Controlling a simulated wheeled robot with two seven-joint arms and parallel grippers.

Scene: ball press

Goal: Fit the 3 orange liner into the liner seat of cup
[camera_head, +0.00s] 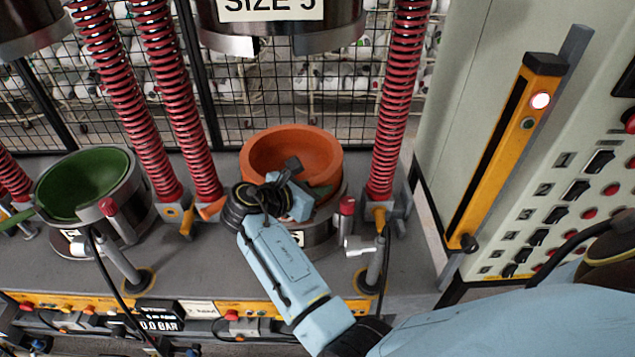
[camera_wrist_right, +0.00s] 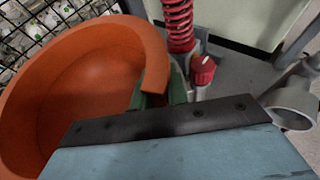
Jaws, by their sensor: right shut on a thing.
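The orange liner (camera_head: 318,147) is a bowl at the right-hand press station, above a metal cup (camera_head: 320,232). My right gripper (camera_head: 305,192) is at the liner's near side, shut on its rim. In the right wrist view the liner (camera_wrist_right: 85,85) fills the left side, and green finger parts (camera_wrist_right: 177,90) show at its rim. The liner looks slightly tilted; whether it touches the cup's seat is hidden by my gripper and arm. My left gripper is not in view.
A second cup with a green liner (camera_head: 85,185) stands at the left. Red springs (camera_head: 398,100) flank the stations, and a press head (camera_head: 280,35) hangs above. A red-knobbed post (camera_head: 347,205) is close at the right. A control panel (camera_head: 560,190) stands farther right.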

